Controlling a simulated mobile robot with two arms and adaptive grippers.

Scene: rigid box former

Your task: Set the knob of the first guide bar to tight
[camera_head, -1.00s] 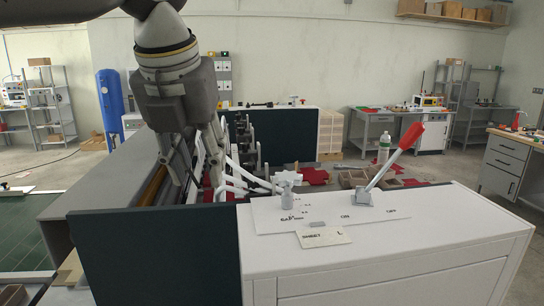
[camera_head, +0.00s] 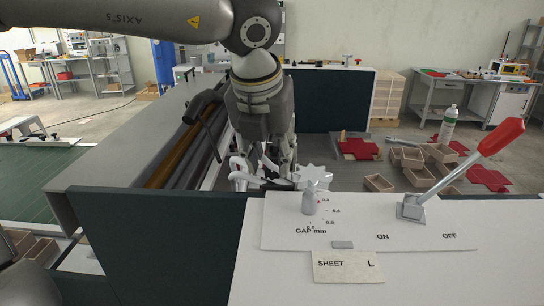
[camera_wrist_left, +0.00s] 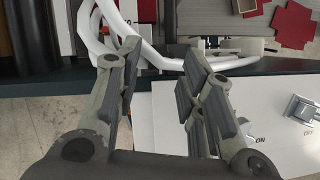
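My left gripper (camera_head: 270,165) hangs behind the dark front panel, over the machine's inner bars. In the left wrist view the gripper (camera_wrist_left: 165,85) is open, its fingers apart with nothing between them. White curved tubes (camera_wrist_left: 140,45) lie just beyond the fingertips. The guide bars are largely hidden behind my gripper. My right gripper is not seen.
The white control panel (camera_head: 280,228) carries a grey gap knob (camera_head: 310,200) and a red-handled lever (camera_head: 490,140). A SHEET L card (camera_head: 347,267) lies in front. Several small brown boxes (camera_head: 407,157), red cut pieces (camera_head: 487,180) and a white bottle (camera_head: 447,125) are at the right.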

